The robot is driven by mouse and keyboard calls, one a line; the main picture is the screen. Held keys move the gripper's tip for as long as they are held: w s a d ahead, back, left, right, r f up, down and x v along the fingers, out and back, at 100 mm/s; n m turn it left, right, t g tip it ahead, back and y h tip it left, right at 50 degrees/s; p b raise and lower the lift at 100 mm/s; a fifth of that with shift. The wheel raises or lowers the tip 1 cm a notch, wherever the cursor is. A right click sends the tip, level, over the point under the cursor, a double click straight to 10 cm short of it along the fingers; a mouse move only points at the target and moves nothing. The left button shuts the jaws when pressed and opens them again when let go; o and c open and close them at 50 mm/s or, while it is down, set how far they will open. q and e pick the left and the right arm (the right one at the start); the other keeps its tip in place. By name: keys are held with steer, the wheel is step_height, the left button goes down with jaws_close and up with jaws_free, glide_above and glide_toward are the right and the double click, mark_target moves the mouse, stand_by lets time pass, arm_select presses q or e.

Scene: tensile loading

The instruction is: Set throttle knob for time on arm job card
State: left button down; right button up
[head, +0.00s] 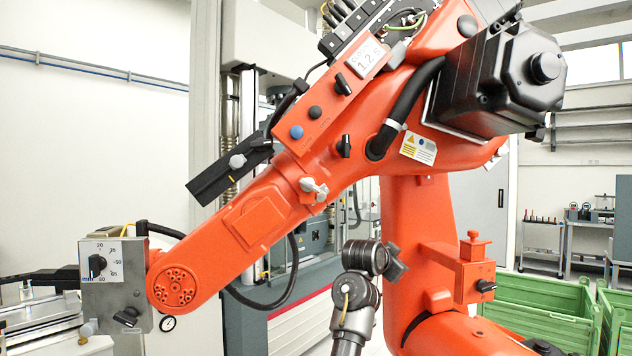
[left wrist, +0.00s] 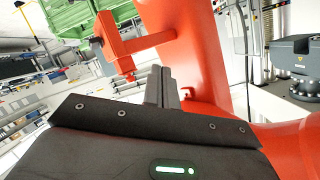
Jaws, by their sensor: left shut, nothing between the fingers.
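A white card (head: 366,57) on the orange arm reads "1.2" and a unit that looks like "s"; its smaller print is unreadable. A black knob (head: 343,84) is beside it. At the far left, a grey box carries a white dial plate (head: 115,252) with numbers around a black knob (head: 97,265); where that knob points is unclear. A black knob (head: 485,285) on an orange bracket also shows in the left wrist view (left wrist: 96,46). My left gripper (head: 397,264) is in front of the orange column, fingers hidden. In the left wrist view the gripper (left wrist: 161,84) is shut and empty.
The orange column (head: 402,205) stands close by my left gripper. Other knobs (head: 343,146) and a blue button (head: 296,131) are on the orange arm. A black bar (head: 230,175) hangs beside it. Green crates (head: 540,300) stand at the lower right.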

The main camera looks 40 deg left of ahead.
mark_target(314, 109)
arm_select(q)
steer(key=s+a+r+t+p, duration=0.1)
steer(key=s+r, duration=0.7)
steer(key=r, duration=0.4)
steer(key=s+a+r+t+p, duration=0.1)
steer(key=s+a+r+t, duration=0.1)
steer(key=s+r, duration=0.6)
steer(key=s+a+r+t+p, duration=0.1)
steer(key=s+r, duration=0.7)
steer(key=r, duration=1)
steer(key=shift+a+m+t+y, duration=0.35)
steer(key=shift+m+t+y, duration=0.05)
steer(key=shift+t, duration=0.1)
steer(key=shift+a, duration=0.1)
steer(key=shift+w+a+p, duration=0.9)
steer(key=shift+w+a, duration=0.5)
steer(key=shift+a, duration=0.3)
steer(key=shift+w+a+p, duration=0.85)
steer(key=shift+w+a, duration=0.5)
steer(key=shift+a, duration=0.3)
